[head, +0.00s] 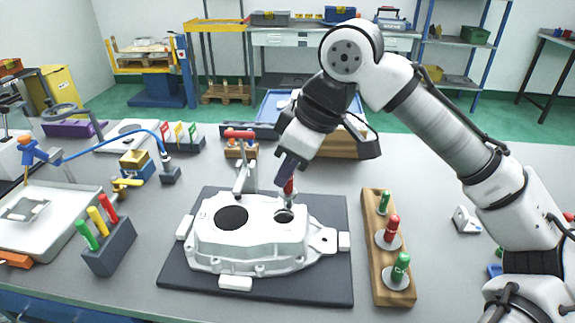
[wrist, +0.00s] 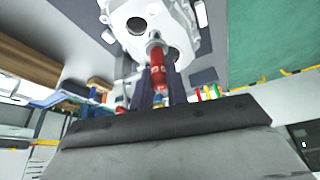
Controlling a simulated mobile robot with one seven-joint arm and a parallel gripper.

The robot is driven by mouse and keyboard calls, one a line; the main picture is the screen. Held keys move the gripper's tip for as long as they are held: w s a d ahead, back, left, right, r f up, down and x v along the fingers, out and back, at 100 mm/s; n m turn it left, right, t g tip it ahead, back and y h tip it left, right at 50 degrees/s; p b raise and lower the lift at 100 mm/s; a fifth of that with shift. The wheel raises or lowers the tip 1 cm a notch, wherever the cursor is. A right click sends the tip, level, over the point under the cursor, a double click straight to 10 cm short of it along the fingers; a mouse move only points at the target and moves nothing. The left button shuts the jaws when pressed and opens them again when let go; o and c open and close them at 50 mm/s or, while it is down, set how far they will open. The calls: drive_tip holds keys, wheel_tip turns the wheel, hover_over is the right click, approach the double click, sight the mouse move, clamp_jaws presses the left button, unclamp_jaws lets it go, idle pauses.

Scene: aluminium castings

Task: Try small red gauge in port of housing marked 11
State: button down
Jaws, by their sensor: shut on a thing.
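A light grey cast housing (head: 255,240) sits on a dark mat, with a large dark bore at left and a smaller port (head: 284,216) at right. No number on it is legible. My gripper (head: 287,176) is shut on the small red gauge (head: 289,187), roughly upright over the smaller port. The gauge's metal end is close to the port rim; I cannot tell whether it is inside. In the wrist view the red gauge (wrist: 157,68) shows between my dark fingers (wrist: 162,92), with the housing (wrist: 178,28) beyond it.
A wooden rack (head: 375,275) at right holds green and red gauges, two with wide discs. A clamp with a red handle (head: 240,134) stands behind the housing. A dark block (head: 110,252) with green, yellow and red pieces and a white tray (head: 55,250) are at left.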

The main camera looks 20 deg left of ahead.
sight(293, 192)
drive_tip(key=shift+r+p, duration=0.15)
drive_tip(key=shift+p, duration=0.15)
drive_tip(key=shift+f+b, duration=1.8)
drive_tip(key=shift+f, duration=1.25)
drive_tip(key=shift+p, duration=1.15)
drive_tip(key=shift+f+b, duration=0.45)
drive_tip(key=shift+f, duration=0.3)
drive_tip(key=shift+r, duration=0.1)
idle(1.2)
drive_tip(key=shift+r+p, duration=2.55)
drive_tip(key=shift+p, duration=0.05)
